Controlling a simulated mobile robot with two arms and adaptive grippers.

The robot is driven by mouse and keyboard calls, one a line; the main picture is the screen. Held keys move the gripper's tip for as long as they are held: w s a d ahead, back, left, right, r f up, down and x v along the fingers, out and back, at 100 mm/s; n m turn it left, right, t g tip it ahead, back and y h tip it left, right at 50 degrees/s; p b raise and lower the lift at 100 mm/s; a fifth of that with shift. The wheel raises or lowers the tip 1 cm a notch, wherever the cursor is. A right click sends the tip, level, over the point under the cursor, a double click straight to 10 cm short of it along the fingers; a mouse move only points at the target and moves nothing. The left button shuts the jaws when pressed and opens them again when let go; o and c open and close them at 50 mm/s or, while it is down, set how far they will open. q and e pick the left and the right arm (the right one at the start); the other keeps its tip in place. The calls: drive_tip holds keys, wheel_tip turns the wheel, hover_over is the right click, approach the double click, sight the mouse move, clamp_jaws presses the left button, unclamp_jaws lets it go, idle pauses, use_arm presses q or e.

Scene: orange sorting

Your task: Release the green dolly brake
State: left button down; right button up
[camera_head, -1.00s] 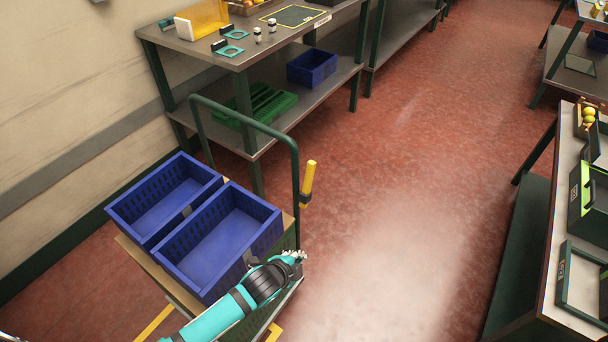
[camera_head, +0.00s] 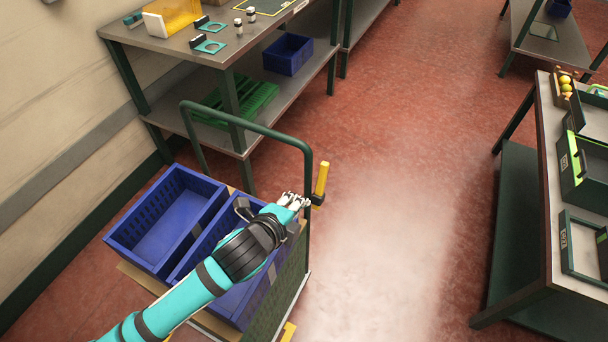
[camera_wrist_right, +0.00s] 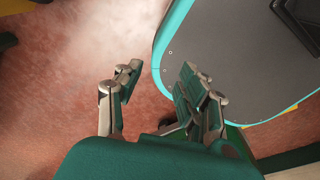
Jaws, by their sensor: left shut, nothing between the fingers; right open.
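The green dolly has a dark green push handle (camera_head: 250,125) and carries two blue crates. Its brake lever is a yellow bar (camera_head: 322,178) with a dark base on the handle's right post, standing nearly upright with a slight tilt. My left gripper (camera_head: 302,202) is shut and empty, just left of the lever's dark base; I cannot tell whether it touches. My left arm passes over the right blue crate. My right gripper (camera_wrist_right: 155,95) is open and empty in the right wrist view, above the red floor and beside my base.
The left blue crate (camera_head: 122,238) and right blue crate (camera_head: 186,274) sit on the dolly. A workbench (camera_head: 160,44) with a lower shelf stands behind it. Another table (camera_head: 548,190) with boxes stands at the right. The red floor between is clear.

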use_arm(q)
approach(325, 179)
drive_tip(key=x, duration=0.5)
drive_tip(key=shift+w+f, duration=0.1)
drive_tip(key=shift+f, duration=0.25)
drive_tip(key=shift+w+d+f, duration=0.25)
drive_tip(key=shift+w, duration=0.4)
use_arm(e)
drive_tip(key=shift+s+d+r, duration=0.1)
drive_tip(key=shift+s+d, duration=0.15)
drive_tip(key=shift+d, duration=0.6)
drive_tip(key=shift+d, duration=0.25)
